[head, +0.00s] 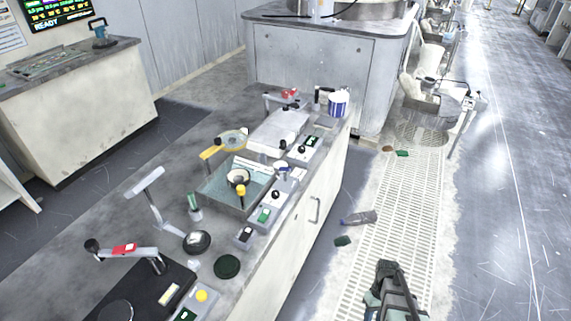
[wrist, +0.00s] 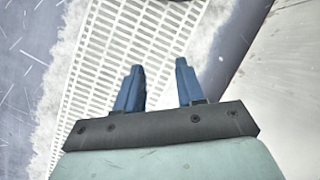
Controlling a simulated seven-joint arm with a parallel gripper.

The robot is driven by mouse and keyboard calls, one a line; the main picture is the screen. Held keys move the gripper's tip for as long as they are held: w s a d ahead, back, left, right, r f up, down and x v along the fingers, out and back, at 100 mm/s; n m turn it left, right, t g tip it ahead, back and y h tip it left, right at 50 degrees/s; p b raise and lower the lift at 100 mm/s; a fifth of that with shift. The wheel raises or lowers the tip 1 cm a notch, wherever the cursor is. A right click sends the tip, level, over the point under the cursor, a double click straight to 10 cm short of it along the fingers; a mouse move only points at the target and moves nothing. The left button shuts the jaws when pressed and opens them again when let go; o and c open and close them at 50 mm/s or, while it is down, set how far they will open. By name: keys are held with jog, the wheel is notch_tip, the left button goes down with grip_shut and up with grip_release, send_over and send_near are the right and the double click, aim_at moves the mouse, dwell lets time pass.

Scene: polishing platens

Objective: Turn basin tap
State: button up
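A square, glassy grey basin (head: 212,191) is set in the grey worktop, in the middle of the head view. A round item with a yellow part (head: 240,190) is at the basin; I cannot tell whether this is the tap. A pale T-shaped post (head: 155,205) stands on the worktop left of the basin and could also be a tap. My gripper (head: 387,267) is low on the right in the head view, out over the floor and apart from the worktop. In the wrist view, the two blue fingers of my gripper (wrist: 158,82) are spread with nothing between them.
A row of switch boxes (head: 264,215) lines the worktop's front edge. A black plate with a red-marked lever (head: 124,249) lies at the lower left. A blue-white tub (head: 338,103) stands at the far end. A bottle (head: 358,218) lies on the floor near the grating (head: 400,205).

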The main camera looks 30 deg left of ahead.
jog(key=w+a+r+n+t, duration=0.1)
jog(key=w+a+r+n, duration=0.4)
jog(key=w+a+r, duration=0.55)
jog(key=n+t+y, duration=0.1)
jog(key=n+t, duration=0.2)
jog(key=n, duration=0.9)
send_near(285, 174)
notch_tip(285, 174, down, 6)
jog(key=shift+w+r, duration=0.1)
jog(key=shift+r, duration=0.1)
grip_shut()
